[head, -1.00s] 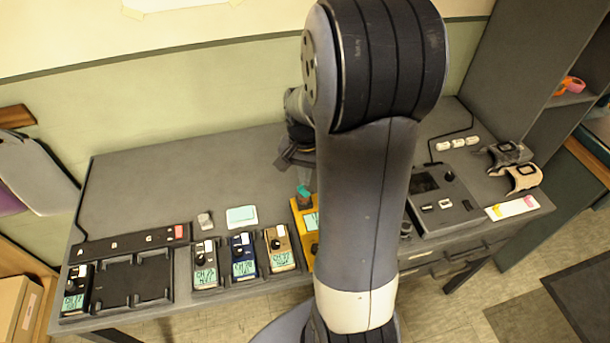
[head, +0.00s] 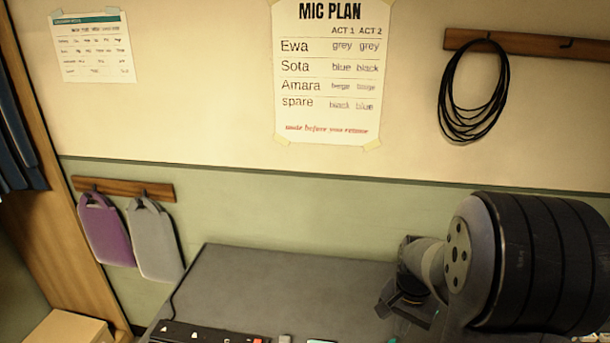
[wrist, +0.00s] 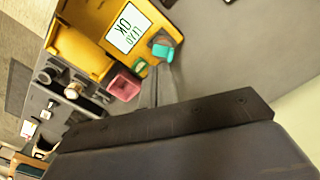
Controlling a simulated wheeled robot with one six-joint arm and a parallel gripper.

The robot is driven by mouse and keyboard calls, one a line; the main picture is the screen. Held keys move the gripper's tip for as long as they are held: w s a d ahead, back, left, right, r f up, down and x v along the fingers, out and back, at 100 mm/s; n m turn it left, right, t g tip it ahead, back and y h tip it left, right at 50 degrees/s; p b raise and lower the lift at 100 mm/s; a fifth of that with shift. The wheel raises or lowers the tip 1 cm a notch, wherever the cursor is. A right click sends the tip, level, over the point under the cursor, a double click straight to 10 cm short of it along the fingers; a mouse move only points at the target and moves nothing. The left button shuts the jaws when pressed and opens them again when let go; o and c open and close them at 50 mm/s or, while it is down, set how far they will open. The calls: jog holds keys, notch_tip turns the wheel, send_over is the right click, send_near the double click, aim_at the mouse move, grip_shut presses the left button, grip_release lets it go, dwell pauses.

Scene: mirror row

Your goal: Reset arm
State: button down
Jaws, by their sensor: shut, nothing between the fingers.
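My gripper (wrist: 163,50) shows in the wrist view as a grey finger stem with teal tips pressed together, holding nothing. It hangs over a yellow device (wrist: 92,12) whose small white screen reads OK on one line. A pink-red piece (wrist: 124,86) and a green piece (wrist: 140,64) lie near the tips; I cannot tell whether the tips touch the device. In the head view my arm fills the right side, and the fingers are mostly cut off at the bottom edge.
The grey desk (head: 300,275) has a bare back part. A dark rack strip (head: 205,332) lies at its front left. On the wall hang a MIC PLAN sheet (head: 330,72), a smaller sheet (head: 93,47), a coiled black cable (head: 470,95), and purple (head: 106,232) and grey (head: 155,242) holders.

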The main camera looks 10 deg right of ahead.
notch_tip(320, 180, down, 6)
jog(key=b, duration=0.4)
jog(key=shift+f, duration=0.1)
jog(key=shift+r, duration=0.2)
notch_tip(320, 180, up, 10)
jog(key=w+n+p, duration=0.1)
jog(key=n+p, duration=0.2)
jog(key=n, duration=0.5)
jog(key=shift+f, duration=0.15)
dwell(1.6)
jog(key=shift+a, duration=0.1)
dwell(0.3)
